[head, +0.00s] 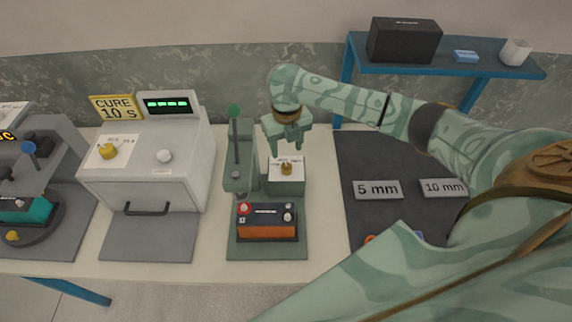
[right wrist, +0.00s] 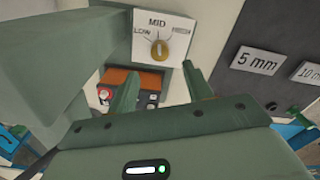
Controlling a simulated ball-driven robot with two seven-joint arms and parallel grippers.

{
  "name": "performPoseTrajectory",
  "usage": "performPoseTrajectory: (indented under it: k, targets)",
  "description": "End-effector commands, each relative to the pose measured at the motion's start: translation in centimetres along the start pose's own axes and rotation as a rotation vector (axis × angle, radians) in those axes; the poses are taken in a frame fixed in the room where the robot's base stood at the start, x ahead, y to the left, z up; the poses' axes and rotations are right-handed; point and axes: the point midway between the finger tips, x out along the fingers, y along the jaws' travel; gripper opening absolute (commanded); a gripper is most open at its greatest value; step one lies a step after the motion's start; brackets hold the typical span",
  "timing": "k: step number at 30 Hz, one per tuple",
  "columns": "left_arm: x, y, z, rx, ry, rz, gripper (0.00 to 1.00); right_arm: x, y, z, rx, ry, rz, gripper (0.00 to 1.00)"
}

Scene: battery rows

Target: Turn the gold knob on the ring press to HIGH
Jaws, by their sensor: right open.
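The ring press (head: 238,177) is a green stand with a lever and green ball on top. Its small gold knob (head: 286,169) sits on a white dial plate, and it also shows in the right wrist view (right wrist: 159,50). There the plate reads LOW, MID and HIGH, and the knob looks upright, in line with MID. My right gripper (head: 288,146) is open and empty, its fingers just above the knob in the head view. In the right wrist view the fingers (right wrist: 160,88) stand apart on either side below the knob, not visibly touching it. My left gripper is not in view.
An orange and black battery (head: 266,222) sits on the press base. A white curing box (head: 150,160) with its own gold knob stands to the left. A dark mat (head: 365,150) with 5 mm and 10 mm labels lies right. A blue shelf (head: 450,72) is behind.

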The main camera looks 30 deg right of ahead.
Motion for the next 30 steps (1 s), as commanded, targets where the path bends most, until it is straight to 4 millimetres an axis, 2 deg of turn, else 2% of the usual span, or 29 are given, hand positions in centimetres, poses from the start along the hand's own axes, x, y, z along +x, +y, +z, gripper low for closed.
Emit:
performPoseTrajectory:
  k: [1, 3, 9, 13, 22, 27, 30]
  targets:
    - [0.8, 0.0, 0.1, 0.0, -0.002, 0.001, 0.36, 1.8, 0.0, -0.1, 0.0, 0.004, 0.0, 0.5]
    - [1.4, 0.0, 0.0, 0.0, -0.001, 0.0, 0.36, 3.4, 0.0, -0.1, 0.0, 0.003, 0.0, 0.5]
    - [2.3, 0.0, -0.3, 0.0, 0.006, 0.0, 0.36, 6.4, 0.0, 0.0, 0.001, 0.001, 0.0, 0.5]
    - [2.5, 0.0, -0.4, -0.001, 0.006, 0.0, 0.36, 7.2, 0.0, 0.0, -0.001, -0.001, 0.0, 0.5]
    - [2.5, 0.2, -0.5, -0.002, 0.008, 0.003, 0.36, 7.3, 0.0, 0.0, 0.0, -0.002, 0.0, 0.5]
    - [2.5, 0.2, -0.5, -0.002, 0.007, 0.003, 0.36, 7.3, 0.0, 0.0, 0.0, -0.002, -0.001, 0.05]
    - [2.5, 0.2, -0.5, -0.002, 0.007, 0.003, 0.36, 7.3, 0.0, 0.0, 0.0, -0.002, -0.001, 0.06]
